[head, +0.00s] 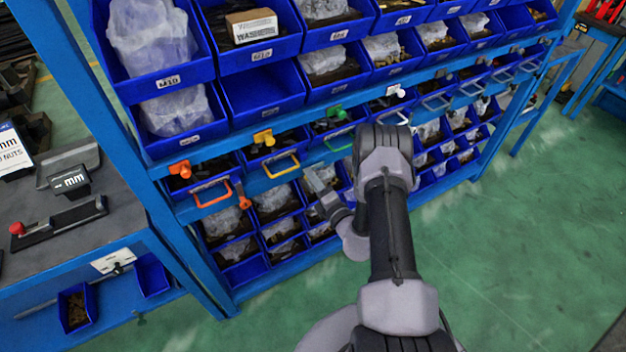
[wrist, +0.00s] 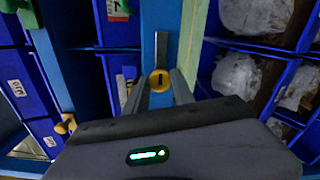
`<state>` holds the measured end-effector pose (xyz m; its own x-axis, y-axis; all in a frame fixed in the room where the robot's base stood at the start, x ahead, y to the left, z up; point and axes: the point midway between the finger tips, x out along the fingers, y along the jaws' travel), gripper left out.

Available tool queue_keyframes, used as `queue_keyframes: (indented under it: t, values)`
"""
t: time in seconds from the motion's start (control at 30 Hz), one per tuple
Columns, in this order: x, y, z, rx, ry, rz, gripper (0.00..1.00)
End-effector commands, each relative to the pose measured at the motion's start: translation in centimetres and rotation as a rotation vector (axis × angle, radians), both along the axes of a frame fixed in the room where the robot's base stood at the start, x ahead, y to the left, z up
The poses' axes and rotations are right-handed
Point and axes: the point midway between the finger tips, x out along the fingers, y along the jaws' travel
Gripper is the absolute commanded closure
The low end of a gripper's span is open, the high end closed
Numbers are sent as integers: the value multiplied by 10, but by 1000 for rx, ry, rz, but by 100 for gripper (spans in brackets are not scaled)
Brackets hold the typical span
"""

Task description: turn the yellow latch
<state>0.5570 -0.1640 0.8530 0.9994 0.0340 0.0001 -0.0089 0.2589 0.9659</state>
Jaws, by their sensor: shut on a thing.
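The yellow latch (wrist: 160,82) is a round yellow piece with a dark slot, on a blue rail of the rack in the wrist view. My gripper (wrist: 160,92) has a grey finger on each side of it and is shut on it. A grey bar (wrist: 160,48) runs along the rail just above the latch in that view. In the head view my gripper (head: 312,174) reaches the rack right of the yellow handle (head: 282,165), and the latch is hidden behind the fingers.
An orange handle (head: 213,193) with orange parts sits left of the yellow one, a green handle (head: 339,138) to the right. Blue bins (head: 262,90) fill the rack above and below. A grey workbench (head: 75,235) stands at left; green floor (head: 530,220) is open at right.

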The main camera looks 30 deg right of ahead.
Motion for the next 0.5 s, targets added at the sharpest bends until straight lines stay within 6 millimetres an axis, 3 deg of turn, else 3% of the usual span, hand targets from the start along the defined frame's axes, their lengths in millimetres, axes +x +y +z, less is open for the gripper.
queue_keyframes:
  t: [0.33,0.37,0.43,0.5]
  values:
    - [-1,1,-1,1,2,1,100]
    - [-1,1,-1,1,2,1,64]
    - [-1,1,-1,1,2,1,51]
    - [0,1,-1,1,1,1,48]
